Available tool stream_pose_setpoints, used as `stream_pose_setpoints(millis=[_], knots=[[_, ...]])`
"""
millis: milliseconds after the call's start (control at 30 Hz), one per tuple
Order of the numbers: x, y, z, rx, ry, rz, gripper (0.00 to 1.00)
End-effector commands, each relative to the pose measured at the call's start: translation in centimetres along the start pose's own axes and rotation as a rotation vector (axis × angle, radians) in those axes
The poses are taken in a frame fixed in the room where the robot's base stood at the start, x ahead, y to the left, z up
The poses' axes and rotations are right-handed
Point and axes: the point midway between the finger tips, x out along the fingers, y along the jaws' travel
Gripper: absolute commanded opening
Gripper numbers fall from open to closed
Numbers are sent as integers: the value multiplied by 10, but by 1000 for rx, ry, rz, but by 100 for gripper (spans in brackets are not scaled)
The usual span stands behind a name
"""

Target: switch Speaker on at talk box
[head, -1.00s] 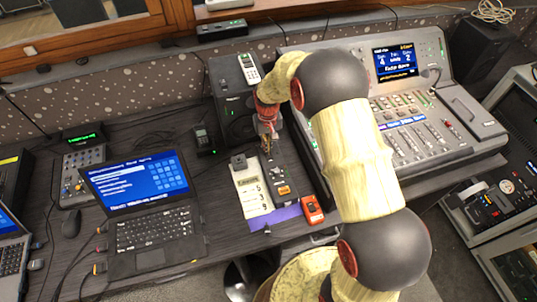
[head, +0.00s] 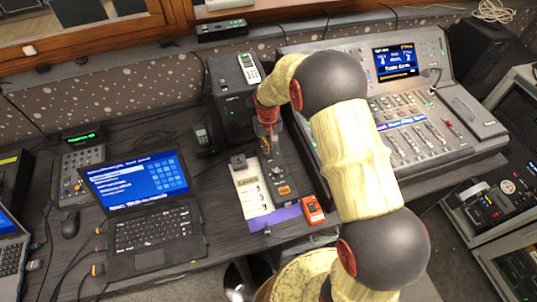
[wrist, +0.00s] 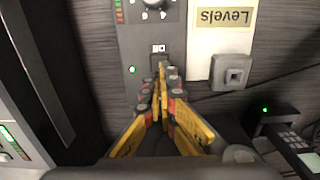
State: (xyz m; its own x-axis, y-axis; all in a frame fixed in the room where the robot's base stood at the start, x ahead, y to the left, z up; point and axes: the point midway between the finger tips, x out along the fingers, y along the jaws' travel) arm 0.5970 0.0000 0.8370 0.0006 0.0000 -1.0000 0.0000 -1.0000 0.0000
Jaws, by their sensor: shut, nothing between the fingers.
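The talk box (head: 279,182) is a narrow dark-grey panel on the desk, with knobs and an orange button at its near end. In the wrist view the panel (wrist: 132,38) appears upside down, with knobs, a lit green light (wrist: 132,69) and a small marking (wrist: 158,48) too blurred to read. My gripper (head: 267,155) is over the far part of the panel. In the wrist view my gripper (wrist: 161,72) is shut and empty, its fingertips together just by the small marking. The fingers hide the panel beneath them, and I cannot tell the Speaker switch's position or whether they touch it.
A paper labelled Levels (head: 253,193) and a small grey block (head: 238,162) lie left of the talk box. A dark speaker (head: 229,95) stands behind, a mixing console (head: 410,120) to the right. An orange-red device (head: 313,209) and laptop (head: 150,225) are nearby.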

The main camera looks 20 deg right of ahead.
Motion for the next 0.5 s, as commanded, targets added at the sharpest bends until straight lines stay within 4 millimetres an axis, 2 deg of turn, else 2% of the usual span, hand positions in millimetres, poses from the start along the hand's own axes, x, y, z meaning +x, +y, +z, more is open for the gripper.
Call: stream_pose_setpoints(millis=[267,500], knots=[[1,0,1,0,-2,0,0],[-16,0,0,0,-1,0,0]])
